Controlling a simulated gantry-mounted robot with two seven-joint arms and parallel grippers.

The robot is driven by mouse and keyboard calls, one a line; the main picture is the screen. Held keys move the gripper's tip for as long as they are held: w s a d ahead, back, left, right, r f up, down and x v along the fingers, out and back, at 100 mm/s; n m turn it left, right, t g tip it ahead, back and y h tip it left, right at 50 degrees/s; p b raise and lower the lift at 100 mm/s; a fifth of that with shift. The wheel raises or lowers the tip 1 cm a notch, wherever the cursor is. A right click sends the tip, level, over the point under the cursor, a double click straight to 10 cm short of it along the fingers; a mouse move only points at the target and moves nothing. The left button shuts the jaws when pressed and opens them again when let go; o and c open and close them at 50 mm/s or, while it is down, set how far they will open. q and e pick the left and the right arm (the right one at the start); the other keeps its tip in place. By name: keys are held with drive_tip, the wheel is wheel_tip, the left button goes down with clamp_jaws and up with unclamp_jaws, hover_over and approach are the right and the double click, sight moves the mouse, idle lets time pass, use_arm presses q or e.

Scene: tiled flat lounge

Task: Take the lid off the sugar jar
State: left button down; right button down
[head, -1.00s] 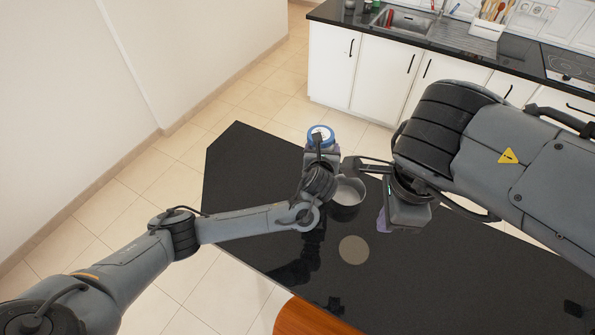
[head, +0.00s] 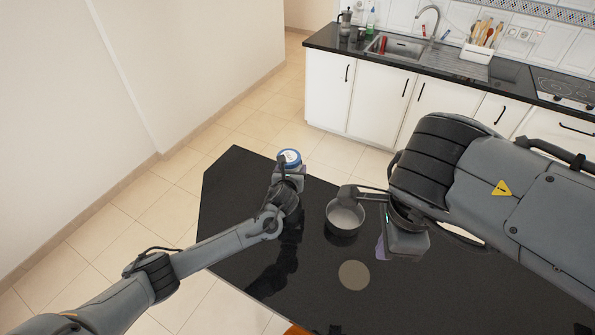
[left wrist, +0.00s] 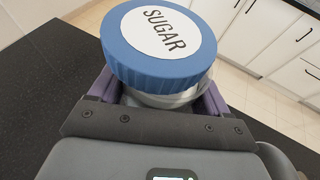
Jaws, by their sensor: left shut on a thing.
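The sugar jar has a round blue lid with a white disc reading SUGAR; the lid (left wrist: 160,45) sits on the jar and also shows in the head view (head: 289,158). The pale jar body (left wrist: 160,98) shows just below it, between the purple fingers of my left gripper (head: 288,174). That gripper is shut on the jar, over the far left part of the black table. My right gripper (head: 390,246) is over the table right of a dark pot; its fingers are mostly hidden and point down.
The dark round pot (head: 345,218) stands between my arms on the black table (head: 310,300). A flat beige disc (head: 354,275) lies in front of it. A kitchen counter (head: 450,72) with a sink runs behind. The table's front middle is largely clear.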

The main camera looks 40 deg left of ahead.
use_arm(q)
drive_tip(key=shift+a+f, duration=0.1)
drive_tip(key=shift+f, duration=1.95)
unclamp_jaws()
drive_tip(key=p+v, duration=0.2)
drive_tip(key=v, duration=1)
